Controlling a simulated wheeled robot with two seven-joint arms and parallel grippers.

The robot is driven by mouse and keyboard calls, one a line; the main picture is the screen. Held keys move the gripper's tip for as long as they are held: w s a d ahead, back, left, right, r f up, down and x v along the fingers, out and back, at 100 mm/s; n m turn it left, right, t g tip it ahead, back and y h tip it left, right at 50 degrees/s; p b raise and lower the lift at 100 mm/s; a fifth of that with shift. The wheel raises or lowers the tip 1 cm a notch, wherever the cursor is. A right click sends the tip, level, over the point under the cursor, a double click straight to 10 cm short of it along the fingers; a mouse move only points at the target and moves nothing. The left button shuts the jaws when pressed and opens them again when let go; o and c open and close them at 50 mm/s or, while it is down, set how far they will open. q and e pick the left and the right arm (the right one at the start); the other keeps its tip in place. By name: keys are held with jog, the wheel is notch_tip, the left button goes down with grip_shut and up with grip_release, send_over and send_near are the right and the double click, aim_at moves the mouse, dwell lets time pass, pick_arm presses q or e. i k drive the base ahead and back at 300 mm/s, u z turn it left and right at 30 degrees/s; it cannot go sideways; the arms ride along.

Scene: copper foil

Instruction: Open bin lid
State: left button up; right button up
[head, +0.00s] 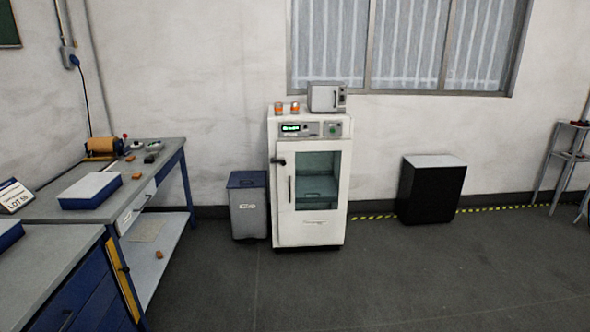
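A grey bin (250,212) stands on the floor against the back wall, between the blue-legged workbench and the white cabinet. Its dark blue lid (247,179) lies flat on top and looks closed. A small pale label is on the bin's front. The bin's right side is close beside the white cabinet. Neither of my grippers shows in the head view.
A white cabinet (312,232) with a glass door stands right of the bin. A workbench (158,157) with a low shelf is at the left, and a blue drawer unit (75,296) is nearer. A black box (430,193) stands right. The middle floor (330,285) is clear.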

aim_at(247, 176)
jog(key=i, duration=3.1)
jog(key=u, duration=0.75)
